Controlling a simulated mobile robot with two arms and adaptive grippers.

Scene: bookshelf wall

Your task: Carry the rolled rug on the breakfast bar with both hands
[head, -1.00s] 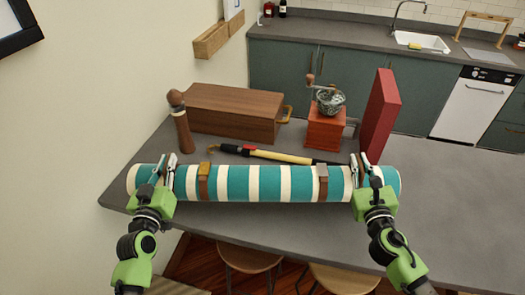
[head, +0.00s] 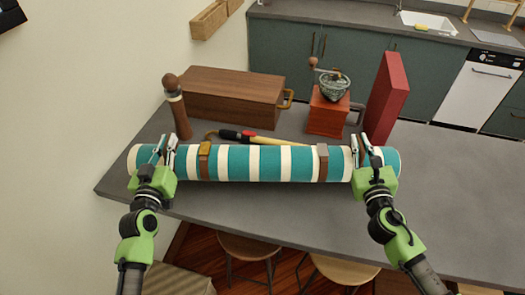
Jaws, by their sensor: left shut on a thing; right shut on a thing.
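The rolled rug (head: 264,164), striped teal and cream with two brown straps, lies level across the view, over the grey breakfast bar (head: 450,185). My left gripper (head: 164,152) is shut on the rug near its left end. My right gripper (head: 364,157) is shut on it near its right end. The fingers partly hide the rug there. I cannot tell for sure how far the rug is above the bar.
Behind the rug stand a pepper mill (head: 178,105), a wooden box (head: 230,100), a coffee grinder (head: 328,105) and a red upright block (head: 386,98). A yellow-handled tool (head: 262,138) lies partly behind the rug. Stools (head: 245,246) stand below the front edge. The bar's right side is clear.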

